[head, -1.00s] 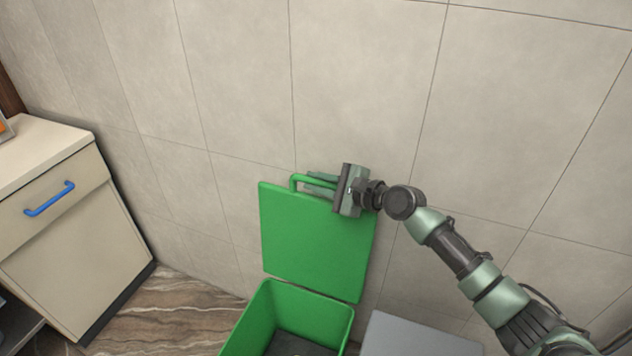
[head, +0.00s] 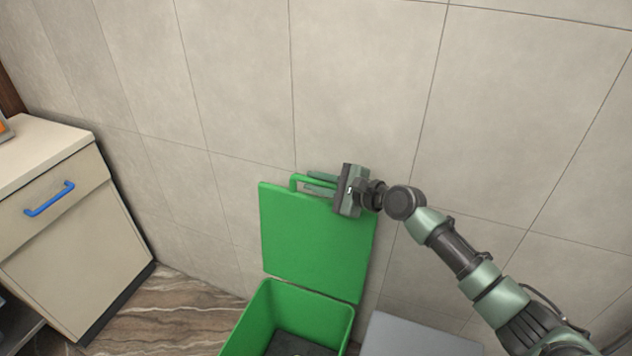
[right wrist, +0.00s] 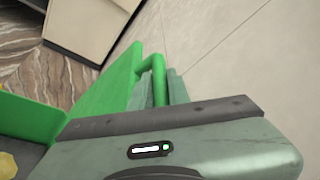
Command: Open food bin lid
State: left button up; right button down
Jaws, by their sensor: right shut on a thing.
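The green food bin (head: 318,315) stands on the floor with its top open and a dark inside. Its green lid (head: 312,243) stands upright at the back of the bin, close to the wall. A green handle (head: 294,182) runs along the lid's top edge. My right gripper (head: 318,184) is at this handle and shut on it. The right wrist view shows the gripper fingers (right wrist: 160,90) by the handle (right wrist: 156,65), beside the lid (right wrist: 108,82). My left gripper is not in view.
A cream cabinet (head: 75,255) with a blue drawer handle (head: 49,198) stands at the left. A grey box-like surface (head: 415,338) is right of the bin. The tiled wall (head: 370,80) is close behind the lid. Marbled floor (head: 185,310) is clear between cabinet and bin.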

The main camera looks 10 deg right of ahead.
jog(key=s+a+n+t+p, duration=0.1)
jog(key=s+a+n+p, duration=0.1)
jog(key=s+a+p, duration=0.3)
jog(key=s+p, duration=0.2)
jog(key=s, duration=0.1)
jog(key=shift+a, duration=0.15)
